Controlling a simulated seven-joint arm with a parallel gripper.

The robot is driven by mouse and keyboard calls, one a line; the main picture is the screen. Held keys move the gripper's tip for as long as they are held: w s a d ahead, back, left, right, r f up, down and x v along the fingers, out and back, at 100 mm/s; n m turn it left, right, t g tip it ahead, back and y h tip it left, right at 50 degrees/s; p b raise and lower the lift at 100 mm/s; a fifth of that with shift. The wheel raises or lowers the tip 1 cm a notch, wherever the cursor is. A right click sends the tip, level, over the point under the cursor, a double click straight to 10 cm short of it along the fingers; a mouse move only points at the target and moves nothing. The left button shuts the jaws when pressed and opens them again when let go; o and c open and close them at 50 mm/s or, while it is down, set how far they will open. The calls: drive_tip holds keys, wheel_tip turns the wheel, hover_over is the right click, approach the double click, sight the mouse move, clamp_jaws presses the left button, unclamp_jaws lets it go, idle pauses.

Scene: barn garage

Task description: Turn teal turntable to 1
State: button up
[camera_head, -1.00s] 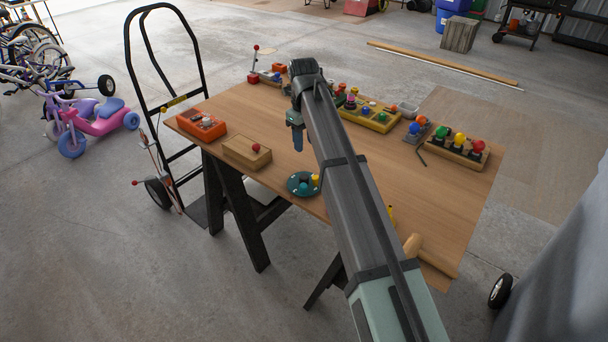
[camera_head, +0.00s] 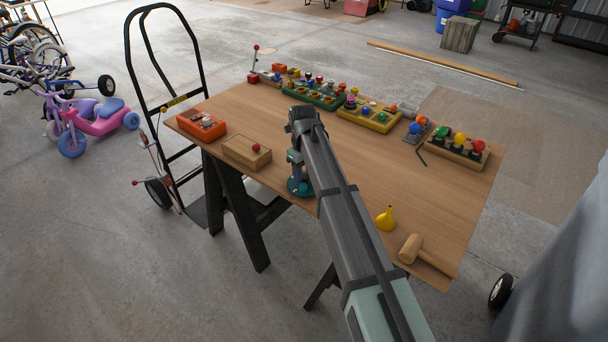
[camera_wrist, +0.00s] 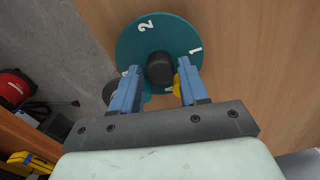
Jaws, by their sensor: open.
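The teal turntable (camera_head: 297,189) lies near the front edge of the wooden table, mostly behind my gripper (camera_head: 296,172) in the head view. In the wrist view the teal turntable (camera_wrist: 150,42) shows a white 2 at its upper edge and a white 1 at its right. Two more marks are partly covered by my fingers. A dark round knob (camera_wrist: 160,68) stands at its middle. My gripper (camera_wrist: 159,72) is open, with one blue finger on each side of the knob; contact is not visible. A yellow piece (camera_wrist: 178,84) shows beside the right finger.
A yellow funnel (camera_head: 385,219) and a mallet (camera_head: 425,254) lie to the right. Several button and knob boards line the back of the table (camera_head: 440,205).

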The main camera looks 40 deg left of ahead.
drive_tip(key=shift+f, duration=0.45)
drive_tip(key=shift+c, duration=0.4)
drive_tip(key=c, duration=0.7)
